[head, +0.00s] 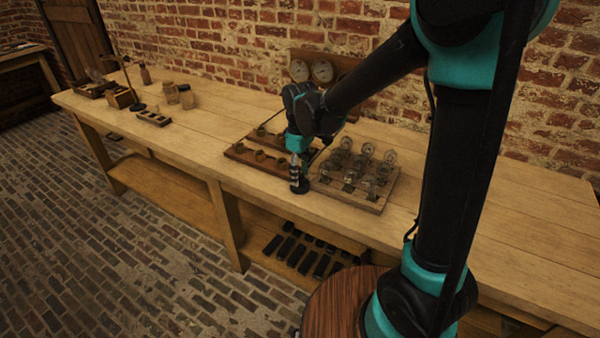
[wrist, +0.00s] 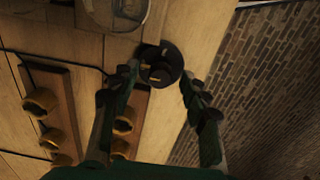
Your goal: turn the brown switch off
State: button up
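A round, very dark switch (wrist: 158,70) with a small pale mark on its knob sits on the wooden table near its front edge. Its black base also shows in the head view (head: 299,188). It looks nearly black, so I cannot tell whether it is brown. My gripper (wrist: 160,78) is open, with one finger on each side of the knob and visible gaps on both sides. In the head view my gripper (head: 297,172) points down over the switch. I cannot tell how far the fingertips are above the base.
Wooden boards with brass cups (wrist: 42,102) lie left of the switch, with a black wire by them. A wooden tray of glass jars (head: 372,204) stands to the right. Gauges (head: 310,71) stand at the back wall. The table's front edge is close to the switch.

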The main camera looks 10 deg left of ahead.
aim_at(300, 174)
notch_tip(300, 174, up, 12)
dwell(0.6)
